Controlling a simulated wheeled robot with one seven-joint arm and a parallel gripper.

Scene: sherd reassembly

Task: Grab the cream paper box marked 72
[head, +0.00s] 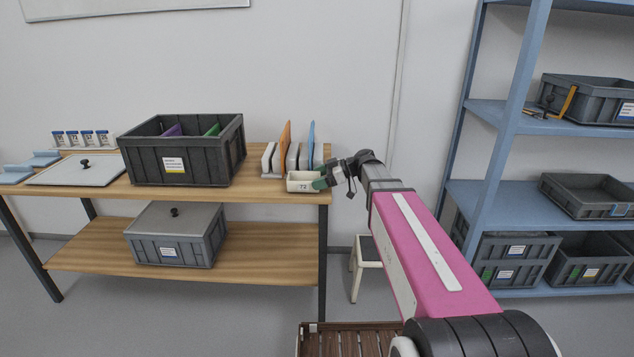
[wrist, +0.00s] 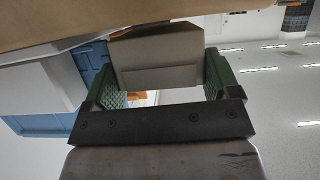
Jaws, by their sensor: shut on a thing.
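The cream paper box marked 72 (head: 301,187) is at the right front edge of the wooden bench, with its number facing me. It appears open at the top. My gripper (head: 321,183) reaches it from the right and is shut on its right end. In the wrist view the box (wrist: 160,58) sits between the two green finger pads of my gripper (wrist: 165,80). Whether the box still touches the bench top cannot be told.
The wooden bench (head: 262,190) holds a rack of upright boards (head: 285,150) just behind the box, a large dark crate (head: 200,150) left of it, and a lidded tray (head: 78,172). A blue shelf unit (head: 492,150) stands right. A small stool (head: 367,250) is below.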

